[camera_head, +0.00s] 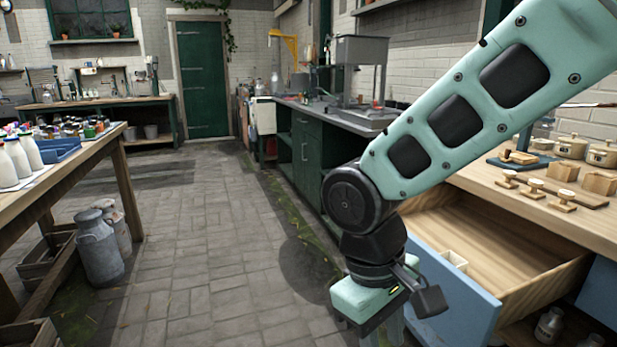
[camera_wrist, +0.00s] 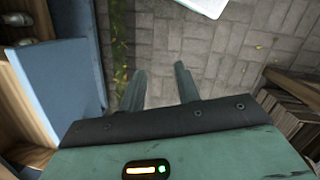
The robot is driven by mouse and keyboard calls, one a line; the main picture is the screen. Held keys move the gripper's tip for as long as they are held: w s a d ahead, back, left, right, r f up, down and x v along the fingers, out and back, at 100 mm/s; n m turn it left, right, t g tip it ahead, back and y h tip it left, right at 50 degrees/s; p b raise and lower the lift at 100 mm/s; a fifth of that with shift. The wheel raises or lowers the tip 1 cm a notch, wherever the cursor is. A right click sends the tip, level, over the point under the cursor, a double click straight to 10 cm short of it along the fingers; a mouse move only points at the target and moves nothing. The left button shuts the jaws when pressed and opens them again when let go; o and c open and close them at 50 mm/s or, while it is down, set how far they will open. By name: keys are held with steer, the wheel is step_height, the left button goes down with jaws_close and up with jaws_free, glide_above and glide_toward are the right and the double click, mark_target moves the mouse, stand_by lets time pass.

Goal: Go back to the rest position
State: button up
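My gripper (camera_wrist: 160,88) points down over the stone-paved floor in the wrist view. Its two fingers stand apart with only paving between them, so it is open and empty. In the head view my arm reaches down from the upper right, and my wrist hangs in front of the open drawer (camera_head: 520,255). The fingertips are mostly cut off at the bottom edge there.
The wooden counter (camera_head: 470,180) above the drawer bears wooden stamps and lidded pots. A table (camera_head: 70,175) with bottles stands at the left, with milk cans (camera_head: 98,250) beside it. The paved floor (camera_head: 200,260) between is clear. A green door (camera_head: 203,80) is at the back.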

steer(key=s+d+t+y, duration=0.1)
steer(key=s+d+y, duration=0.25)
steer(key=s, duration=0.65)
step_height(320, 180, up, 20)
steer(key=d+p, duration=0.1)
steer(key=p, duration=1.9)
steer(key=shift+s+h, duration=0.15)
steer(key=shift+h, duration=0.3)
